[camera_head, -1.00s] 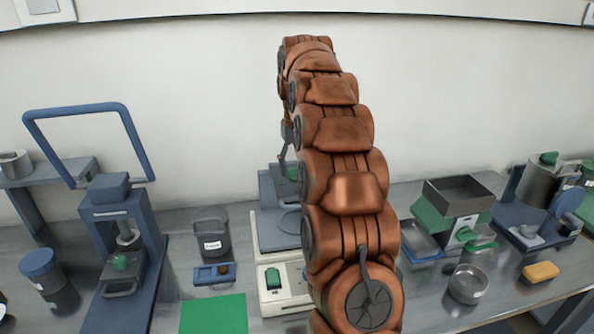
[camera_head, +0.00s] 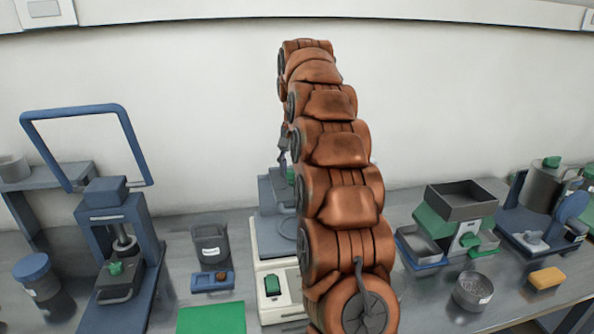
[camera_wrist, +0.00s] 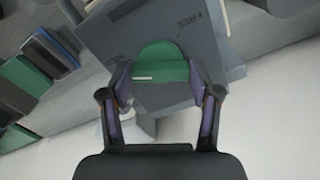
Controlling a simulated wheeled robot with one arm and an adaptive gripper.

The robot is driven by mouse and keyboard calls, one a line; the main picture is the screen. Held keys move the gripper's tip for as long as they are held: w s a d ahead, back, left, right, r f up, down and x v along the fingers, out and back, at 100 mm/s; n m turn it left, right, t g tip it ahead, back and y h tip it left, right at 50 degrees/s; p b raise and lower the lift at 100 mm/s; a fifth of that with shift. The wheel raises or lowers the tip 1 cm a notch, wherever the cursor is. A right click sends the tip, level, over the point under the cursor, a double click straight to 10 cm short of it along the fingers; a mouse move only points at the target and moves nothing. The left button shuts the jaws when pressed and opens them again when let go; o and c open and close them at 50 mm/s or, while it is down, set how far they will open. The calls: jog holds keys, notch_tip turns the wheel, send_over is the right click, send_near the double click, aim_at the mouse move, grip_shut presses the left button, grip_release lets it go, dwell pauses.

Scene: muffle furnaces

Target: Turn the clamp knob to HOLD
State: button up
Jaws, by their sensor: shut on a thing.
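The clamp knob (camera_wrist: 162,65) is green and rounded with a short white line, on a grey plate (camera_wrist: 205,45). The word FREE is printed on the plate beside it; a HOLD label cannot be made out. My gripper (camera_wrist: 161,82) is shut on the knob, one finger on each side. In the head view, a bit of green (camera_head: 291,175), probably the knob, shows on the grey-and-white device (camera_head: 280,252) behind my arm. My arm hides much of that device, and only a sliver of the gripper's side shows there.
A blue press (camera_head: 118,225) with a raised handle stands to the left, with a dark bin (camera_head: 210,243) beside it. To the right are a green-and-grey hopper device (camera_head: 455,215), a round tin (camera_head: 473,290) and a yellow sponge (camera_head: 546,278).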

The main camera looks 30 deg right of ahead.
dwell(0.3)
jog(key=o, duration=1.2)
jog(key=shift+c, duration=0.2)
